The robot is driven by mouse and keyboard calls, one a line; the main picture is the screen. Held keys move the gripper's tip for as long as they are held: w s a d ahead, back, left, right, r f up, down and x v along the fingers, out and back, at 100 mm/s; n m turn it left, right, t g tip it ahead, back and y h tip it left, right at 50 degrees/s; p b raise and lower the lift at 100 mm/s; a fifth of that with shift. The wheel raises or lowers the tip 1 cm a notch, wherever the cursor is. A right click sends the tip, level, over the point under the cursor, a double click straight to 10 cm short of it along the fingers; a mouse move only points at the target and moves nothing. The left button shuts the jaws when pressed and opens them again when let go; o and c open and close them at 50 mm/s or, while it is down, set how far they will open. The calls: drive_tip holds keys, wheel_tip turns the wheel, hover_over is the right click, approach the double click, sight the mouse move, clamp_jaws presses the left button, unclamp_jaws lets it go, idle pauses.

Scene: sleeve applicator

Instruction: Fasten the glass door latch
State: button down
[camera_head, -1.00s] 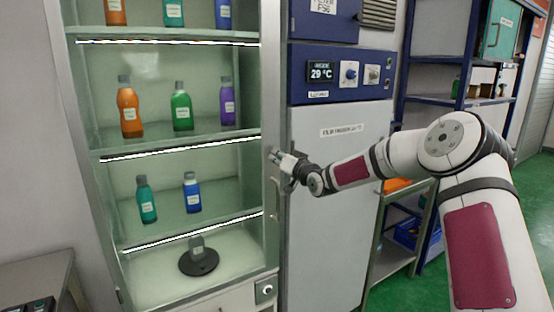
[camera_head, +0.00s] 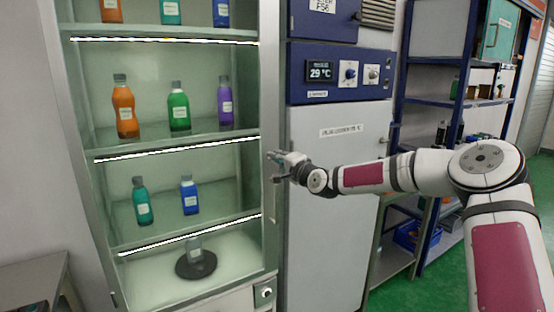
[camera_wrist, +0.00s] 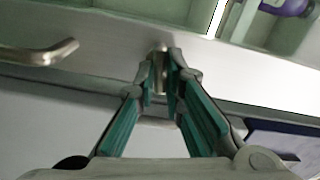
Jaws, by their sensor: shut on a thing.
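The tall glass-fronted cabinet has a pale metal door frame (camera_head: 270,95) along its right side. My gripper (camera_head: 279,166) is at this frame, about halfway up. In the wrist view my gripper (camera_wrist: 163,75) has its two fingers close together on a small metal latch (camera_wrist: 158,58) on the frame. The fingers hide most of the latch, so its exact angle cannot be told. A curved metal handle (camera_wrist: 42,52) is on the same frame, to the left of the fingers in the wrist view.
Bottles such as an orange one (camera_head: 124,108) stand on the cabinet shelves. A round black base (camera_head: 195,265) is on the cabinet floor. A grey unit with a blue control panel (camera_head: 340,75) stands right beside the frame. Blue shelving (camera_head: 455,104) is farther right.

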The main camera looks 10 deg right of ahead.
drive_tip(key=shift+f+m, duration=0.1)
drive_tip(key=shift+m, duration=1)
drive_tip(key=c, duration=1.7)
unclamp_jaws()
drive_tip(key=v, duration=1.2)
